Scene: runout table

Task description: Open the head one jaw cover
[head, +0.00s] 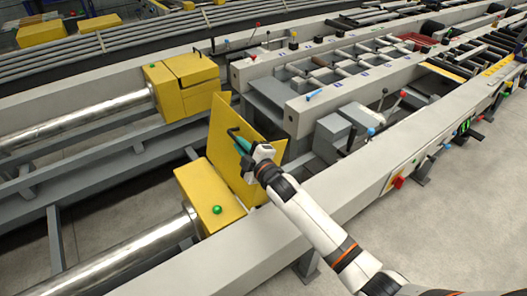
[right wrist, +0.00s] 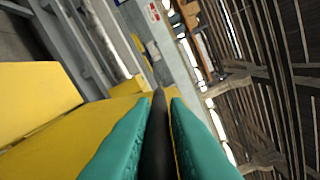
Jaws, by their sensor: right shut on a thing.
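The yellow jaw cover (head: 240,125) stands raised, tilted up from the nearer yellow head (head: 208,192), which has a green knob on top. My right gripper (head: 243,146), with teal fingers, is shut on the cover's dark handle (head: 236,135) at its face. In the right wrist view the dark handle (right wrist: 157,135) runs between the two teal fingers (right wrist: 158,105), and a yellow surface (right wrist: 50,125) fills the lower left. The gripper and wrist hide part of the cover's lower right. My left gripper is not in view.
A second yellow head (head: 185,85), with its cover lying shut, is farther back on another bar. Grey boxes with levers (head: 335,135) stand right of the raised cover. A long pale beam (head: 345,185) runs beneath my right arm.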

